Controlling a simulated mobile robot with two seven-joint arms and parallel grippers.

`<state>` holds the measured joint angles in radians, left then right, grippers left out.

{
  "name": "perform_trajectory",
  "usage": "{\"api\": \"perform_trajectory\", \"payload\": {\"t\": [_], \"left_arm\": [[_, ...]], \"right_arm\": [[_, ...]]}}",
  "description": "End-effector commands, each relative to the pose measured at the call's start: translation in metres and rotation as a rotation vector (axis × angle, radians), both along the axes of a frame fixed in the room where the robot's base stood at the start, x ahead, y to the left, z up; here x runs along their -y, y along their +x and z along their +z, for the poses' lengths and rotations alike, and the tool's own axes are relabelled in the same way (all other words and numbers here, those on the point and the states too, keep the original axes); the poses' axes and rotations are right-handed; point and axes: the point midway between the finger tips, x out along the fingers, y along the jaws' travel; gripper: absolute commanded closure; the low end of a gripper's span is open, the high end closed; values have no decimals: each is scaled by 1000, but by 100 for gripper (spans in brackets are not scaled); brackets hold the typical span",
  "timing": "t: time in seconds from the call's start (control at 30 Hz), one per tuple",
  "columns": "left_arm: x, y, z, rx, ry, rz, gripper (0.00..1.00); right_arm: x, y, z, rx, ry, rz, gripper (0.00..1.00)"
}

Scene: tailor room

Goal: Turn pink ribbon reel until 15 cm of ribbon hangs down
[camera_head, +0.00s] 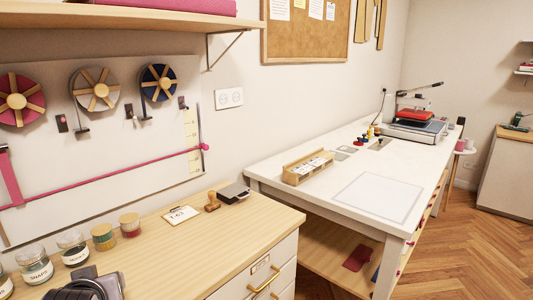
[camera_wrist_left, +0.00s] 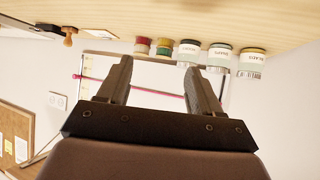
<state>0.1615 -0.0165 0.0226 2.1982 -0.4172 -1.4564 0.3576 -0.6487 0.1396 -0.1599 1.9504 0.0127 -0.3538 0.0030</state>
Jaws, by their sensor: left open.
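The pink ribbon reel (camera_head: 16,101), with wooden spokes and hub, is mounted at the left of a white wall board (camera_head: 150,165). A pink strip (camera_head: 10,178) hangs below it at the picture's left edge. A pink line (camera_head: 110,173) crosses the board to a pink knob by a pale scale (camera_head: 193,130). The line also shows in the left wrist view (camera_wrist_left: 145,90). My left gripper (camera_head: 95,278) is low at the head view's bottom left, apart from the reel. In the left wrist view it is open and empty (camera_wrist_left: 157,72). My right gripper is not in view.
A grey reel (camera_head: 94,89) and a blue reel (camera_head: 157,82) hang right of the pink one. Several labelled jars (camera_head: 72,247), a T-63 card (camera_head: 181,215) and a stamp (camera_head: 212,201) stand on the wooden counter (camera_head: 235,235). A shelf (camera_head: 130,20) juts out above.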

Motion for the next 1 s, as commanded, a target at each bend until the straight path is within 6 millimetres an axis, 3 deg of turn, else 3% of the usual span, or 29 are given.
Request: {"api": "perform_trajectory", "payload": {"t": [0.03,0.1,0.3,0.5,0.67,0.73,1.0], "left_arm": [[7,-16,-22,-64,8,-48,35],[17,-37,-47,-146,14,-118,35],[50,-110,-109,-374,7,-334,35],[80,-185,-146,-563,-28,-536,35],[102,-242,-161,-689,-74,-684,35],[103,-224,-178,-621,-59,-683,35],[115,-189,-230,-404,-28,-709,35]], "right_arm": [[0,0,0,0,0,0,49],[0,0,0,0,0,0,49],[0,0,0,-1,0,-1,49],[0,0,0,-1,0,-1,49],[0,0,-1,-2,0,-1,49],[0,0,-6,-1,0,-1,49],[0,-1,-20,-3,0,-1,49]]}}
